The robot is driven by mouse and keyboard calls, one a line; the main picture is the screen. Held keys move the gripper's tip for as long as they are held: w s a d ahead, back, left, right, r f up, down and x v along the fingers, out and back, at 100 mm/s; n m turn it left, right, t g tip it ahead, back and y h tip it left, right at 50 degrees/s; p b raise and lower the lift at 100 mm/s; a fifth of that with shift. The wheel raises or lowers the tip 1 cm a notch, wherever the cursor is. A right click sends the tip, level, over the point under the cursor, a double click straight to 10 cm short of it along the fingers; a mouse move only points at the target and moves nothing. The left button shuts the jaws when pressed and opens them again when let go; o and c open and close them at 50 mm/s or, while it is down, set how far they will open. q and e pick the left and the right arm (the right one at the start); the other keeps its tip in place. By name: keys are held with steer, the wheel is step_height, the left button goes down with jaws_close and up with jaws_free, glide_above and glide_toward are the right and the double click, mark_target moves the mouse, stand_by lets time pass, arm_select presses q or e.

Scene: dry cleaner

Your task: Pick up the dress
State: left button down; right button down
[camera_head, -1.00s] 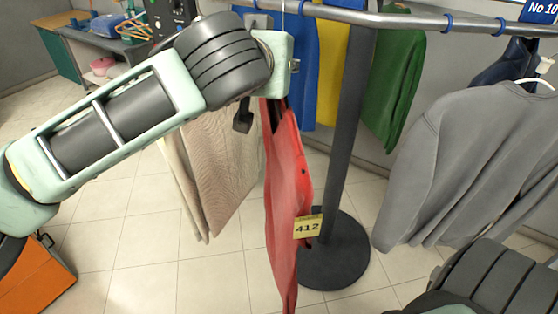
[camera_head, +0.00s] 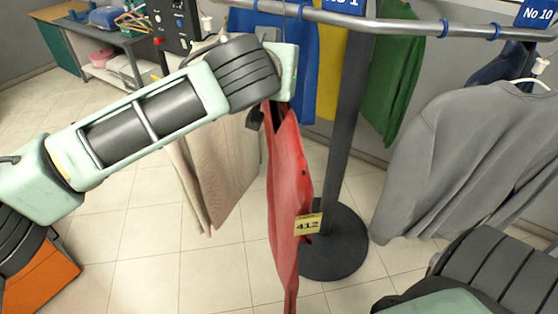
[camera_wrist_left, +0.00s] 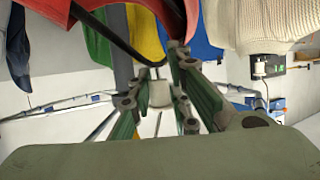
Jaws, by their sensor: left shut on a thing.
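The red garment (camera_head: 290,190), which I take to be the dress, hangs on a dark hanger with a yellow tag "412" (camera_head: 308,224). My left arm reaches across to its top, and the wrist hides its neckline and part of the hanger. In the left wrist view the red cloth (camera_wrist_left: 100,12) hangs from the dark hanger (camera_wrist_left: 112,38). My left gripper (camera_wrist_left: 158,98) is shut around the hanger's neck. A thin hook shows above the wrist by the rail in the head view. My right gripper is not in view, only part of my right arm.
A metal rail (camera_head: 400,22) on a dark post (camera_head: 345,130) with a round base crosses the back. Blue, yellow and green garments hang behind, a beige one (camera_head: 215,150) at left, a grey sweatshirt (camera_head: 465,150) at right. An orange box (camera_head: 40,280) stands lower left.

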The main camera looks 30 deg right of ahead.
arm_select(q)
steer(key=shift+r, duration=0.15)
stand_by(0.4)
steer(key=shift+d+r+b, duration=0.1)
steer(key=shift+r+b, duration=0.3)
steer(key=shift+r, duration=0.15)
step_height(320, 180, up, 2)
steer(key=shift+r+b, duration=0.2)
steer(key=shift+b, duration=0.4)
steer(key=s+a+r+b, duration=0.4)
steer(key=a+r, duration=0.3)
steer(key=a, duration=0.4)
steer(key=shift+r, duration=0.15)
